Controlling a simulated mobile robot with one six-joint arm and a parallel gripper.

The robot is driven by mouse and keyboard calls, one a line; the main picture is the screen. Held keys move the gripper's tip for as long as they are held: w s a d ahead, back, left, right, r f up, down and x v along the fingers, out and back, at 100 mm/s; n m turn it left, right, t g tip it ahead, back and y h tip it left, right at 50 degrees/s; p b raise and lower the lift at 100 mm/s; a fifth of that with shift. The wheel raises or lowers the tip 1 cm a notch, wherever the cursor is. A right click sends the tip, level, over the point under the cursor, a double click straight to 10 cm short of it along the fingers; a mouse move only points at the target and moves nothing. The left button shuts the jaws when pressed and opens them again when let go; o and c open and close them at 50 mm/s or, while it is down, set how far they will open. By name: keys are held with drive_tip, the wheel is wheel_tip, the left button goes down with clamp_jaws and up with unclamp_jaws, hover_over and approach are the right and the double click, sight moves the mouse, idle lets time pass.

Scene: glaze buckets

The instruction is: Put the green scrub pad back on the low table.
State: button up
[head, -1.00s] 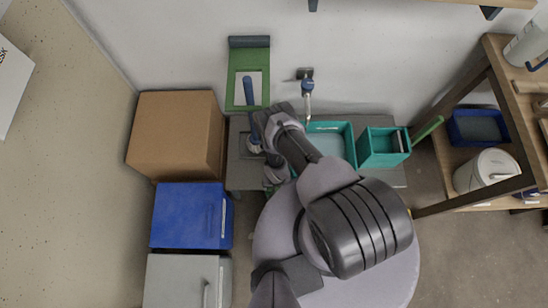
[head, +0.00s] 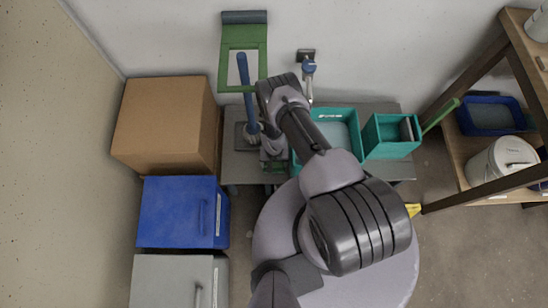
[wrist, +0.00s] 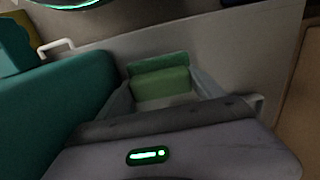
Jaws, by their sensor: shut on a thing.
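My gripper (head: 273,163) is shut on the green scrub pad, over the front part of the grey low table (head: 240,172), left of the teal basin. In the wrist view the green pad (wrist: 160,82) sits between the two grey fingers. In the head view my arm hides most of the gripper, and only a little green of the pad (head: 277,167) shows. I cannot tell whether the pad touches the table top.
A blue-handled brush (head: 243,72) stands in a dark holder on the table's left. The teal basin (head: 352,125) and a teal bin (head: 388,148) stand on its right. A cardboard box (head: 160,122) and blue cabinet (head: 180,212) are at left, a wooden shelf (head: 505,55) at right.

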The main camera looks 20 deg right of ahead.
drive_tip(key=shift+f, duration=0.15)
drive_tip(key=o, duration=1)
drive_tip(key=shift+o, duration=0.2)
wheel_tip(320, 180, up, 12)
drive_tip(key=p, duration=0.9)
drive_tip(key=shift+r, duration=0.2)
